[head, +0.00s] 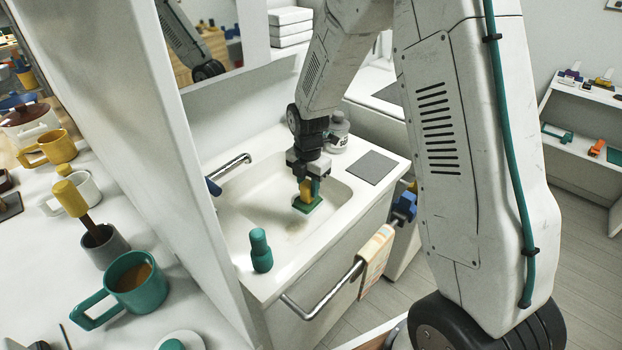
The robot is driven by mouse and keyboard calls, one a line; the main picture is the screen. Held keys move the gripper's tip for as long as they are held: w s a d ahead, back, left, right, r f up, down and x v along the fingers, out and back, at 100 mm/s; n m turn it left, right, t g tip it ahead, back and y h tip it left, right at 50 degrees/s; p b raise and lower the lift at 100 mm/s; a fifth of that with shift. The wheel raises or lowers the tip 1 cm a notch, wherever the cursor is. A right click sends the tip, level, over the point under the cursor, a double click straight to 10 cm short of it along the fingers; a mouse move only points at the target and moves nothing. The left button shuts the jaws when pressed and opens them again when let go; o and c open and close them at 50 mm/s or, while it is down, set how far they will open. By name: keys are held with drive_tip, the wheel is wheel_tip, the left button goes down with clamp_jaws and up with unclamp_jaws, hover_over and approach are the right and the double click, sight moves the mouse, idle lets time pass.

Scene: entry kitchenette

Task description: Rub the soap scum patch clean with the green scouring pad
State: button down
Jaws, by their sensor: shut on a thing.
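The green scouring pad (304,206) with a yellow upper part is at the basin's right side. My gripper (308,184) is shut on the pad from above, with its fingers pointing down into the sink (245,195). I cannot tell whether the pad touches the basin surface. A faint greyish-brown soap scum patch (297,226) shows on the pale basin just in front of the pad. Part of the patch may be hidden under the pad.
A green bottle (261,251) stands on the sink's front left rim. The faucet (230,167) reaches over the basin's left side. A towel rail (320,303) with a cloth (377,258) projects in front.

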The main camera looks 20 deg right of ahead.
drive_tip(key=shift+r, duration=1.05)
